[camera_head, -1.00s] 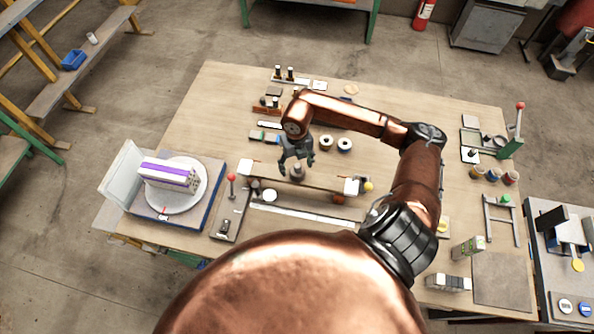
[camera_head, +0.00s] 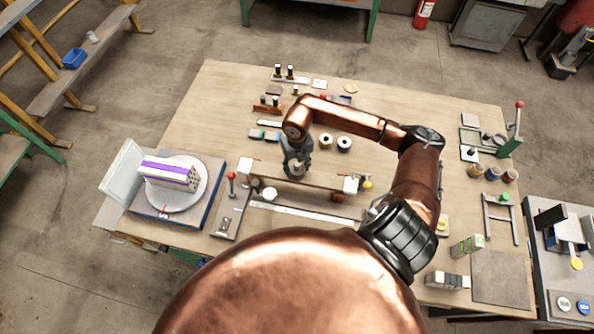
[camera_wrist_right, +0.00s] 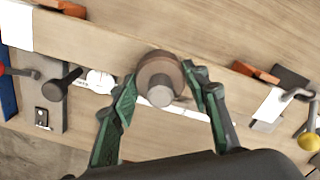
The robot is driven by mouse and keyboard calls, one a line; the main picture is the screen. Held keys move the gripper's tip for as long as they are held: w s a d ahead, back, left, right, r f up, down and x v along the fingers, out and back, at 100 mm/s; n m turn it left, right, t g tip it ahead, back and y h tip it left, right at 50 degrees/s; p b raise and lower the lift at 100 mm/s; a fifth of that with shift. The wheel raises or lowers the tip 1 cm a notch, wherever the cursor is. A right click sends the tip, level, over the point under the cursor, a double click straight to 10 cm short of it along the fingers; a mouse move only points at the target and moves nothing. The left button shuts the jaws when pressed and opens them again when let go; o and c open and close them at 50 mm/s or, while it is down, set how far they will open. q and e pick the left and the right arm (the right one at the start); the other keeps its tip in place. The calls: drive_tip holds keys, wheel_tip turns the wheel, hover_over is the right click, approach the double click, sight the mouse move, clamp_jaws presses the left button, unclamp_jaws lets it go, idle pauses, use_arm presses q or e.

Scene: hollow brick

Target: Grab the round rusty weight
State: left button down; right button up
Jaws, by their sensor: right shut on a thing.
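The round rusty weight (camera_wrist_right: 158,72) is a short brown cylinder with a lighter knob on top. It stands on a wooden plank on the workbench. In the head view the weight (camera_head: 295,174) is small and partly hidden by my right gripper (camera_head: 297,166). In the right wrist view my right gripper (camera_wrist_right: 163,90) has its green fingers on either side of the weight, shut on it. The weight still appears to be at the plank. My left gripper is not in view.
The plank (camera_head: 320,181) spans between white end blocks. A red-knobbed lever (camera_head: 231,178) stands to its left, and a turntable with a striped brick (camera_head: 170,174) lies farther left. Two dark-holed rings (camera_head: 344,144) sit behind.

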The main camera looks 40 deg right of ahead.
clamp_jaws()
drive_tip(key=shift+w+r, duration=0.1)
idle(0.3)
